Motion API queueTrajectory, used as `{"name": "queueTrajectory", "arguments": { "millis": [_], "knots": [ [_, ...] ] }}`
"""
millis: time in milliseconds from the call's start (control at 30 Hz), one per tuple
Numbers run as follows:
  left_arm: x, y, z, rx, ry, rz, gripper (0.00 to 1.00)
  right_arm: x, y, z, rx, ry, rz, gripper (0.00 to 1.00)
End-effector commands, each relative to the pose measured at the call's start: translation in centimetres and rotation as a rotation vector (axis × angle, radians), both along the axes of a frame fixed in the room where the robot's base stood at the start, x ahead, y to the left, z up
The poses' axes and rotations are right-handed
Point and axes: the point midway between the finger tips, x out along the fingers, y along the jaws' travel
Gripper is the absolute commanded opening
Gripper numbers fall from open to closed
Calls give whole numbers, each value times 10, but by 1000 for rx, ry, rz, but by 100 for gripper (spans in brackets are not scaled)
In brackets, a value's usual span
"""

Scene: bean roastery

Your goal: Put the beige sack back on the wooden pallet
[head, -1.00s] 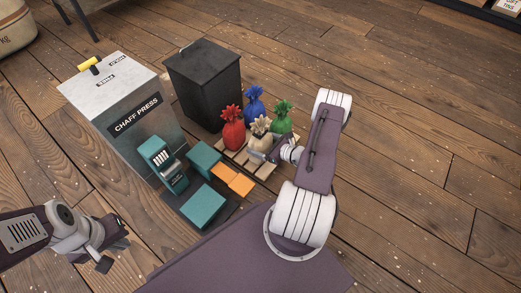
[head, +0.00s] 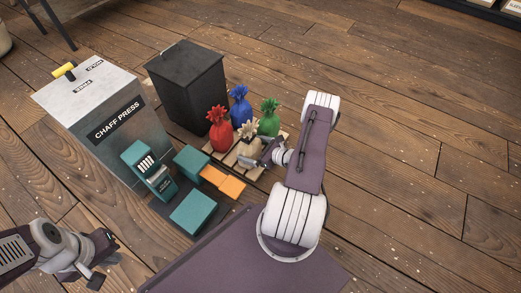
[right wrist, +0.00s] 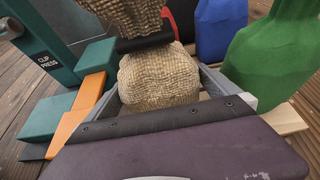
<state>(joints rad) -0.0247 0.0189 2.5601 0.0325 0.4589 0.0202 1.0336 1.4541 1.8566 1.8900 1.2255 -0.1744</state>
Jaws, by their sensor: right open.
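The beige sack (head: 249,148) is tied at the neck and stands upright at the front of the wooden pallet (head: 244,167). In the right wrist view the beige sack (right wrist: 160,78) fills the space ahead of my jaws. My right gripper (head: 258,153) is open, with its fingers low on either side of the sack. I cannot tell whether they touch it, and the sack's underside is hidden. My left gripper (head: 103,270) is open and empty at the lower left, far from the pallet.
Red (head: 218,132), blue (head: 239,108) and green (head: 269,119) sacks stand close behind and beside the beige one. A teal clip press (head: 150,168) with orange parts (head: 222,181) is left of the pallet. A black bin (head: 187,85) and the chaff press (head: 105,125) stand behind. Floor at right is clear.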

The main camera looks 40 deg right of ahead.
Motion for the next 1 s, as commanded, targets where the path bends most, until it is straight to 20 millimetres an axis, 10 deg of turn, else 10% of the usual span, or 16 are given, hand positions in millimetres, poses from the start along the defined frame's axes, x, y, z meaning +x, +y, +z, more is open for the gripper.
{"name": "queueTrajectory", "arguments": {
  "millis": [500, 1000],
  "knots": [
    [0, 0, 60, 0, 0, 0, 0, -87, -26, 42, 1, -1, -4, 100],
    [0, 0, 62, 0, 0, 0, 0, -85, -3, 63, -45, 15, 177, 100]
  ]
}}
